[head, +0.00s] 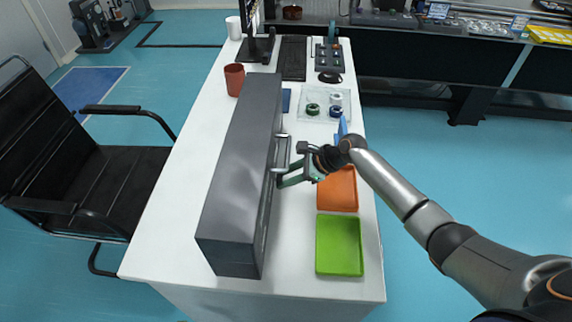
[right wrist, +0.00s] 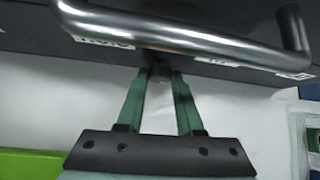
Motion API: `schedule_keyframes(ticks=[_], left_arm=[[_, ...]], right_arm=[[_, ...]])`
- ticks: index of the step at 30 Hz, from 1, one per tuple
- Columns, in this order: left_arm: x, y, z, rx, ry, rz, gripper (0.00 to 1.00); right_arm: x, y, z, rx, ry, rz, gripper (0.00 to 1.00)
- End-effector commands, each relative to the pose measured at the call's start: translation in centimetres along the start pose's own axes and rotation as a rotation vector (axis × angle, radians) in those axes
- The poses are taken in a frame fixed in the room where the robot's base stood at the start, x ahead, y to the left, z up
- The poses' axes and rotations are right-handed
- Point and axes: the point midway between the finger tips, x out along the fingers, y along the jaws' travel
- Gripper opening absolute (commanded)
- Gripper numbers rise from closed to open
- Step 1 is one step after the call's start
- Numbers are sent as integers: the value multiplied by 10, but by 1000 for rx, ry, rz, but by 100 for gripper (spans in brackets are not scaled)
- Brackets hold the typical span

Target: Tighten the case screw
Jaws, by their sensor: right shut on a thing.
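The case (head: 235,175) is a long dark grey box standing on the white table. A metal handle (head: 283,152) is on its right-hand face, and it also shows in the right wrist view (right wrist: 185,35). The case screw (right wrist: 160,73) is a small dark round knob on that face, just below the handle. My right gripper (head: 281,181) reaches the case face from the right. In the right wrist view its two green fingers (right wrist: 160,80) are shut on the screw, one on each side. The screw is hidden in the head view. My left gripper is not in view.
An orange tray (head: 338,195) and a green tray (head: 340,262) lie right of the case, under and near my arm. A clear tray (head: 344,97) with tape rolls, a keyboard (head: 292,58) and a red cup (head: 234,80) stand farther back. A black chair (head: 85,175) is at left.

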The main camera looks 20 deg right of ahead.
Motion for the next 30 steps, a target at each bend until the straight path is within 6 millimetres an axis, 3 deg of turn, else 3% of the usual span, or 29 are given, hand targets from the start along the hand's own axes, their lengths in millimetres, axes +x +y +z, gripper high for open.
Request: schedule_keyframes(ticks=[3, 15, 30], left_arm=[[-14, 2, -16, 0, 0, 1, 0], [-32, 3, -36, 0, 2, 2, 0], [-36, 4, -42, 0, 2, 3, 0]], right_arm=[[-3, 2, 3, -27, 1, -25, 0], [0, 6, 1, -156, 0, -153, 0], [2, 8, -2, -320, 0, -317, 0]])
